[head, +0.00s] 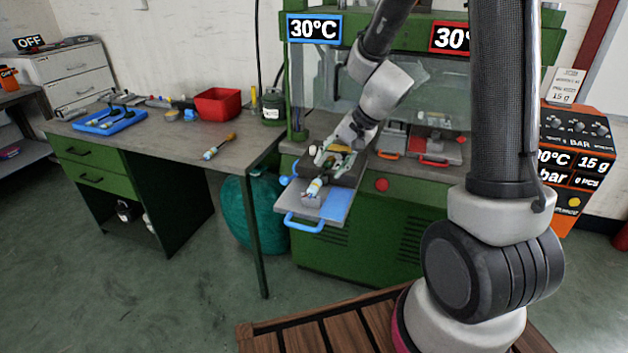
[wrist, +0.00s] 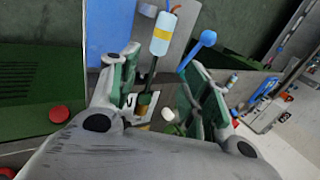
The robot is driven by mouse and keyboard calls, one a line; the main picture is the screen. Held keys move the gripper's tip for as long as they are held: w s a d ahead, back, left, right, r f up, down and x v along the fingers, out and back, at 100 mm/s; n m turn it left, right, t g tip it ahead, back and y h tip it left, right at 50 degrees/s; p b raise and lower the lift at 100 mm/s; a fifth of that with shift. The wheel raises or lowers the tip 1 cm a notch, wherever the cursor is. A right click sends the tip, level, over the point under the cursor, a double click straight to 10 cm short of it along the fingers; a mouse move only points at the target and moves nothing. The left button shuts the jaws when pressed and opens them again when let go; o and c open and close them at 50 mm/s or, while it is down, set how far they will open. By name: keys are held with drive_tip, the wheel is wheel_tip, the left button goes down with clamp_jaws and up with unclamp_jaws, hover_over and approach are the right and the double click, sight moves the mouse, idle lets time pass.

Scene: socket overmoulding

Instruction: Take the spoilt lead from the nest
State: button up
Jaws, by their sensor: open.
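In the head view the lead (head: 315,187) lies on the pulled-out slide with the blue handle (head: 304,226). The nest under it is mostly hidden by my gripper. My gripper (wrist: 158,82) is open, its green-padded fingers on either side of the lead's thin part, with gaps showing. In the head view my gripper (head: 334,158) is low over the slide. I cannot tell whether a finger touches the lead.
The green press (head: 360,235) stands behind the slide. A blue ball-ended lever (wrist: 207,38) stands close by the right finger. The workbench (head: 150,135) at left holds a blue tray (head: 109,121), a red bin (head: 218,103) and a screwdriver (head: 220,146).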

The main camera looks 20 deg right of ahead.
sight(320, 179)
drive_tip(key=x, duration=0.7)
drive_tip(key=shift+s+d+f, duration=0.1)
drive_tip(key=shift+s+f, duration=0.05)
clamp_jaws()
